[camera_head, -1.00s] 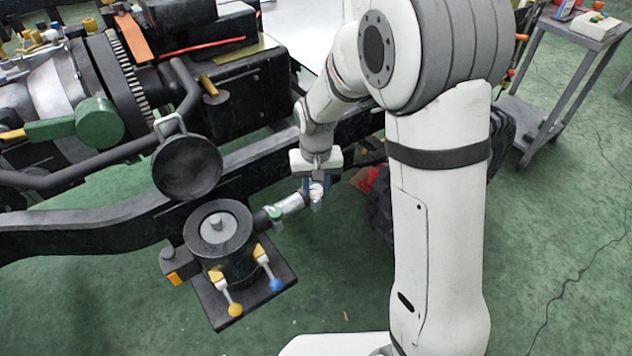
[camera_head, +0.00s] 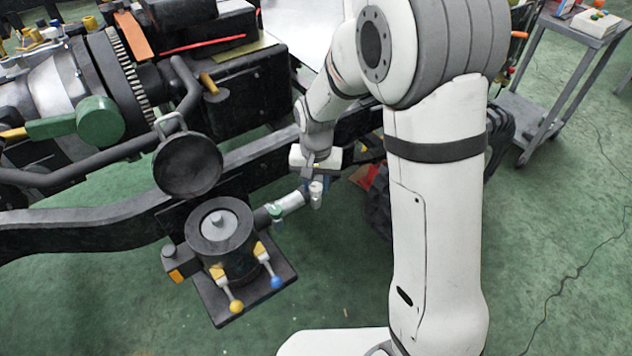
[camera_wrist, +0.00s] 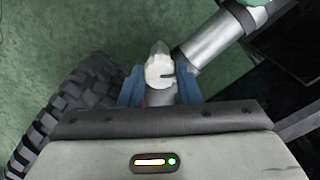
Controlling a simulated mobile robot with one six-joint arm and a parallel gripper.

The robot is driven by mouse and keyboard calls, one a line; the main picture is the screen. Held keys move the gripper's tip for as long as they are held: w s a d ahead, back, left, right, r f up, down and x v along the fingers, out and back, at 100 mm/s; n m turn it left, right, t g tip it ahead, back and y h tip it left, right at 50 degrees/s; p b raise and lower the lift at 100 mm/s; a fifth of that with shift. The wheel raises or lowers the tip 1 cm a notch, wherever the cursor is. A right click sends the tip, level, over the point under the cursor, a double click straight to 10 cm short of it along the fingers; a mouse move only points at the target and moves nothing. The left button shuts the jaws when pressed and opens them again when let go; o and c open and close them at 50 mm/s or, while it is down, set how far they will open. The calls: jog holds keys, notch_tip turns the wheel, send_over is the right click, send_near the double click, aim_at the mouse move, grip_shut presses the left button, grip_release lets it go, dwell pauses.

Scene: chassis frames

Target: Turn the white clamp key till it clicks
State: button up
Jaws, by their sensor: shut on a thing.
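The white clamp key (camera_wrist: 158,72) sits between the two blue fingers of my gripper (camera_wrist: 160,88) in the wrist view. In the head view the key (camera_head: 316,197) is small, at the end of a silver pipe (camera_head: 291,201). My gripper (camera_head: 316,184) is shut on it from above and behind. The key's lower part is hidden by the gripper body in the wrist view. A dark slot shows on the key's right side there. The pipe (camera_wrist: 208,50) runs away to the upper right in that view.
A black round housing (camera_head: 205,245) with an open lid (camera_head: 187,165) stands left of the pipe. Yellow and blue knobs (camera_head: 276,283) stick out at its front. A dark frame beam (camera_head: 90,230) runs behind. A black tyre (camera_wrist: 80,105) lies close left of my gripper.

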aim_at(316, 186)
jog(key=o, duration=1)
jog(key=shift+r+p, duration=0.75)
jog(key=shift+r, duration=3.2)
